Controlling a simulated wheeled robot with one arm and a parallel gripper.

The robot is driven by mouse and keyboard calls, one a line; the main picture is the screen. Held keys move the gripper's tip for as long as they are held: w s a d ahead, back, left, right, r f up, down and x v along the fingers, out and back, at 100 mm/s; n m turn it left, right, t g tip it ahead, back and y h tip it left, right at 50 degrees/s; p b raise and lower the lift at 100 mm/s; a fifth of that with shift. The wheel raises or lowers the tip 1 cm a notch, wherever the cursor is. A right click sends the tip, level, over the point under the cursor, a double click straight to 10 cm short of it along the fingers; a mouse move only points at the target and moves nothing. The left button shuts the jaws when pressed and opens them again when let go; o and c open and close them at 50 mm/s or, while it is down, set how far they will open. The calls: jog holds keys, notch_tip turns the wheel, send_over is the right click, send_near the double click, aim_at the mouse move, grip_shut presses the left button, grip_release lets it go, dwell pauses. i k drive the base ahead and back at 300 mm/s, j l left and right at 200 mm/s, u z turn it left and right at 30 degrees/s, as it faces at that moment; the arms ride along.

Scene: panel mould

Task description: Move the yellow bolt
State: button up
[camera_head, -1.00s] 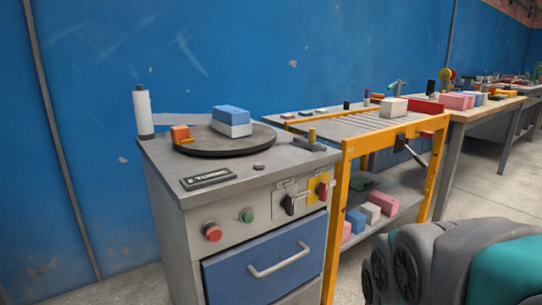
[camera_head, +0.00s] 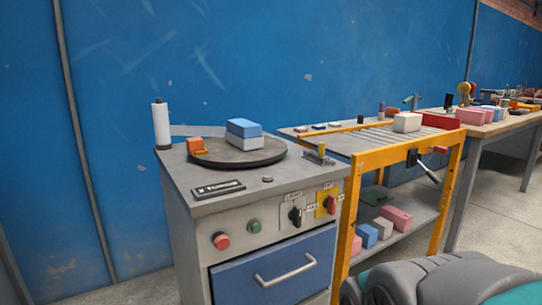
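A small upright yellow peg (camera_head: 321,150), which looks like the yellow bolt, stands on a dark metal fitting (camera_head: 318,159) at the right edge of the grey cabinet's top. It is small in the picture, and its exact seat in the fitting cannot be made out. My gripper is not in view. Only a grey and teal part of my arm shows at the bottom right, well apart from the peg.
The grey cabinet (camera_head: 185,178) bears a dark turntable (camera_head: 270,157) with a blue and white block (camera_head: 243,135) and an orange piece (camera_head: 196,146). A white cylinder (camera_head: 160,125) stands at its back left. A yellow-framed roller table (camera_head: 352,205) adjoins on the right.

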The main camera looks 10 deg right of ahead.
aim_at(322, 145)
jog(key=i+l+u, duration=0.25)
jog(key=l, duration=0.15)
jog(key=l+u, duration=0.5)
jog(key=l, duration=0.3)
jog(key=k+l, duration=0.15)
jog(key=l, duration=0.15)
jog(key=k+l, duration=0.15)
jog(key=l, duration=0.2)
jog(key=k+l, duration=0.1)
jog(key=l, duration=0.2)
jog(key=i+l+z, duration=0.1)
jog(key=l, duration=0.3)
jog(key=i+l+z, duration=0.1)
jog(key=l, duration=0.25)
jog(key=i+l+z, duration=0.1)
jog(key=i+l, duration=0.15)
jog(key=i+l+z, duration=0.1)
jog(key=l, duration=0.35)
jog(key=j, duration=0.35)
jog(key=i+j, duration=0.15)
jog(key=j, duration=0.2)
